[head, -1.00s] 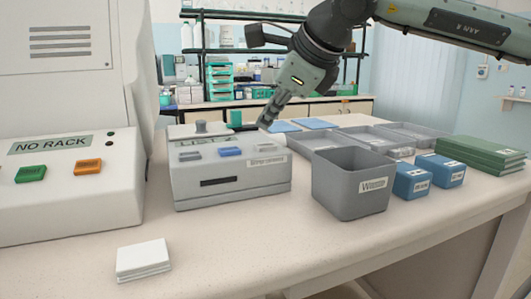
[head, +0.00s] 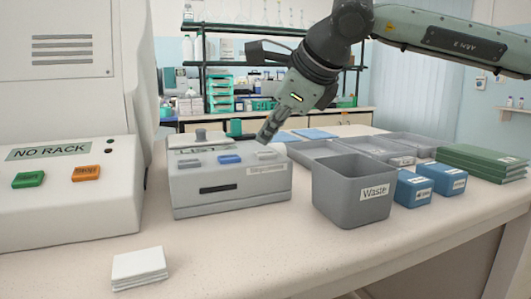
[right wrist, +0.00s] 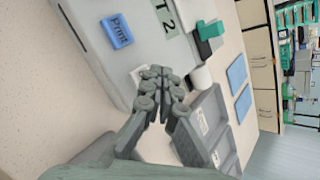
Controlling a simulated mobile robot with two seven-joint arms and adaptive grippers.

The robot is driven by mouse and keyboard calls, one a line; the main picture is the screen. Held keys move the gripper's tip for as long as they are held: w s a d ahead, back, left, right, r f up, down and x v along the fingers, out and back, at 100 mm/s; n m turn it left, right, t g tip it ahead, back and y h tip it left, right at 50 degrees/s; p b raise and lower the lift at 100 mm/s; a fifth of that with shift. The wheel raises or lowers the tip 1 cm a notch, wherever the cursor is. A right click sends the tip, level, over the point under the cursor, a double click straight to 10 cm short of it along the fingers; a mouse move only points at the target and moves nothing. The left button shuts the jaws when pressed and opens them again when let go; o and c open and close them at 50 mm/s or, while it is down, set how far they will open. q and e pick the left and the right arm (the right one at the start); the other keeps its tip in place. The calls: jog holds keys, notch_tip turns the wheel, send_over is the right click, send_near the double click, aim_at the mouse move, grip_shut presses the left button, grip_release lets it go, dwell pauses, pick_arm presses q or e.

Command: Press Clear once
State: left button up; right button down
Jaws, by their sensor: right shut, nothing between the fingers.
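A light grey box-shaped device (head: 236,200) stands on the bench with three buttons on its sloped top: a grey one (head: 190,163), a blue one (head: 229,159) and a pale one (head: 267,155). In the right wrist view the blue button (right wrist: 117,31) reads "Print". The pale button's lettering cannot be read, so no button shows the word Clear. My right gripper (head: 264,138) is shut and empty, its tips just above and behind the pale button. In the right wrist view its closed fingertips (right wrist: 160,72) partly cover the device's corner. My left gripper is not in view.
A grey Waste bin (head: 338,200) stands right of the device, with blue boxes (head: 412,190) beside it. Grey trays (head: 335,165) lie behind. A large machine (head: 60,215) with green and orange buttons is at left. White slides (head: 139,266) lie on clear bench in front.

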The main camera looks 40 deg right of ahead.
aim_at(268, 154)
jog(key=shift+f, duration=0.1)
dwell(0.7)
jog(key=shift+f+b, duration=0.35)
jog(key=shift+b, duration=0.3)
jog(key=shift+f+b, duration=0.35)
jog(key=shift+b, duration=0.1)
dwell(0.4)
jog(key=shift+r+p, duration=0.45)
jog(key=shift+r, duration=0.35)
jog(key=shift+r+p, duration=1.7)
jog(key=shift+r, duration=0.85)
jog(key=shift+f, duration=0.1)
